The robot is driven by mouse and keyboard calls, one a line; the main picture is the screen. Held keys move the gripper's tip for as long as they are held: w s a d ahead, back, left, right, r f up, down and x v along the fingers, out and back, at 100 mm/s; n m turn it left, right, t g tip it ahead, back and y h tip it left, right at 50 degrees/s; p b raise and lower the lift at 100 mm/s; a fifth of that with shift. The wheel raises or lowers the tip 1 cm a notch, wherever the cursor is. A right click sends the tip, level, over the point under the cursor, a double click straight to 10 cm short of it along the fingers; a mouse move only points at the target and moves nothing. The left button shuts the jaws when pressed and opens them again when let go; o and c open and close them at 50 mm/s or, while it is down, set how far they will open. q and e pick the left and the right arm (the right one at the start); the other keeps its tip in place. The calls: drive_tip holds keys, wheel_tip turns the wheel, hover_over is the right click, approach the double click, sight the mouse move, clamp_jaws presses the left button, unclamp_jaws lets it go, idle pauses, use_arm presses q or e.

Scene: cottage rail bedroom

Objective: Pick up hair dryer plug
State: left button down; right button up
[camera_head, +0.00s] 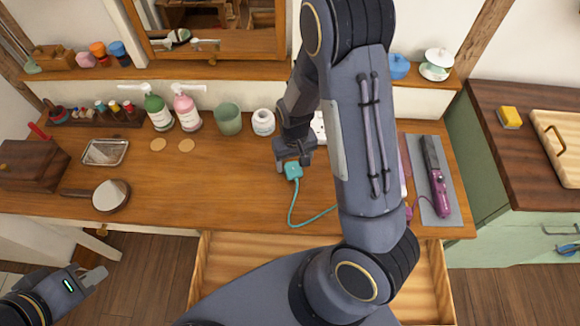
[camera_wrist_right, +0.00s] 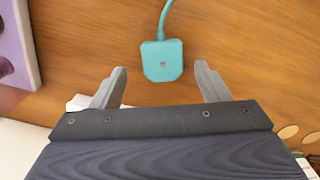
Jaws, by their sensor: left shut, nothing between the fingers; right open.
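The teal hair dryer plug (camera_head: 293,171) lies on the wooden dressing table with its teal cord (camera_head: 298,218) running toward the front edge and then right behind my right arm. My right gripper (camera_head: 293,160) is right at the plug in the head view. In the right wrist view the plug (camera_wrist_right: 162,61) lies just beyond and between the two open fingertips (camera_wrist_right: 161,75), with a gap on each side. The hair dryer itself is hidden. My left gripper (camera_head: 96,273) is shut and empty at the lower left, away from the table.
A white socket strip (camera_head: 319,127) is partly hidden behind my right arm. A white jar (camera_head: 263,122) and a green cup (camera_head: 228,119) stand behind the plug. A purple styling tool (camera_head: 437,180) lies on a grey mat at right.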

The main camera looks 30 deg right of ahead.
sight(293, 168)
wheel_tip(293, 168, down, 5)
drive_tip(key=shift+w+a+r+p, duration=0.1)
drive_tip(key=shift+w+p, duration=0.05)
drive_tip(key=shift+p, duration=0.2)
drive_tip(key=c, duration=1.1)
drive_tip(key=shift+r, duration=0.1)
